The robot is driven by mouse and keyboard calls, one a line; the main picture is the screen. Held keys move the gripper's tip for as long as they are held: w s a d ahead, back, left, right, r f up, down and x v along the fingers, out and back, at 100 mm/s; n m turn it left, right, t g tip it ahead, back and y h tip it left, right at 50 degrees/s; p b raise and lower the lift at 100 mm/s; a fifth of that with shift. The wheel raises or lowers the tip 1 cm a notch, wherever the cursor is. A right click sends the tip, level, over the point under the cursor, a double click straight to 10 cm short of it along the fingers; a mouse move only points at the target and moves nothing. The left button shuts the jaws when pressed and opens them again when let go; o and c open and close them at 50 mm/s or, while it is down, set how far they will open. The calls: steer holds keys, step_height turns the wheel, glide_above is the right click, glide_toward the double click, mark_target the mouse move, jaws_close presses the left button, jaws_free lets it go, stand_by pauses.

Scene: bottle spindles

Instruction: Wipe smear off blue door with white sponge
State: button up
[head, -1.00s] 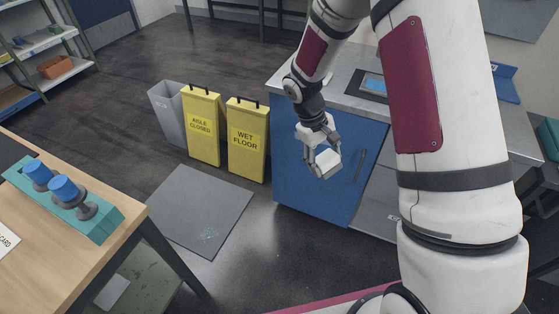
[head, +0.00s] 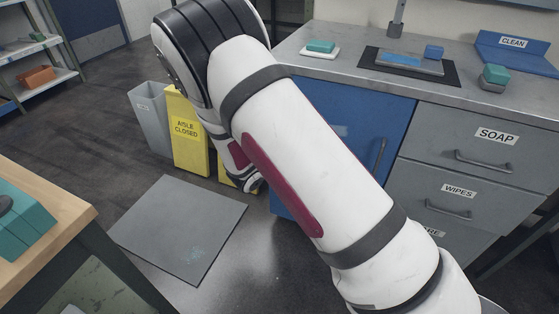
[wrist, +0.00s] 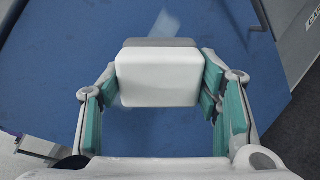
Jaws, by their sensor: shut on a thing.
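The blue door (head: 370,115) is the left front of the counter, with a dark upright handle (head: 381,156). A pale smear (head: 340,130) is on it, partly beside my arm's edge; it also shows in the wrist view (wrist: 165,22), beyond the sponge. My gripper (wrist: 160,80) is shut on the white sponge (wrist: 158,78), a block with a grey far layer, held between the teal finger pads in front of the door. I cannot tell whether the sponge touches the door. In the head view my arm hides the gripper and sponge.
Grey drawers (head: 470,165) adjoin the door on the right. The counter top (head: 310,63) holds a teal block on a white dish (head: 320,47). Yellow floor signs (head: 188,135) stand left of the door. A grey mat (head: 180,225) lies on the floor; a wooden table (head: 60,205) is at left.

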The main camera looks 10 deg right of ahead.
steer(key=w+a+f+n+t+y+b, duration=0.3)
steer(key=w+a+f+n+t+b, duration=0.15)
steer(key=a+t, duration=0.2)
steer(key=shift+g, duration=0.25)
steer(key=shift+a+b+x, duration=0.25)
steer(key=shift+b+x, duration=0.45)
steer(key=shift+x, duration=2)
steer(key=shift+x, duration=1.2)
steer(key=shift+r, duration=0.2)
steer(key=shift+s+d+r+p, duration=0.45)
steer(key=shift+s+d, duration=1.3)
steer(key=shift+d, duration=0.6)
steer(key=shift+s+d+r+p, duration=0.5)
steer(key=shift+s+d, duration=1.2)
steer(key=shift+d, duration=0.65)
steer(key=shift+s+d+r+p, duration=0.3)
steer(key=shift+s+d+p, duration=0.25)
steer(key=shift+s+d, duration=1.5)
steer(key=shift+w+d, duration=0.3)
steer(key=shift+w, duration=0.05)
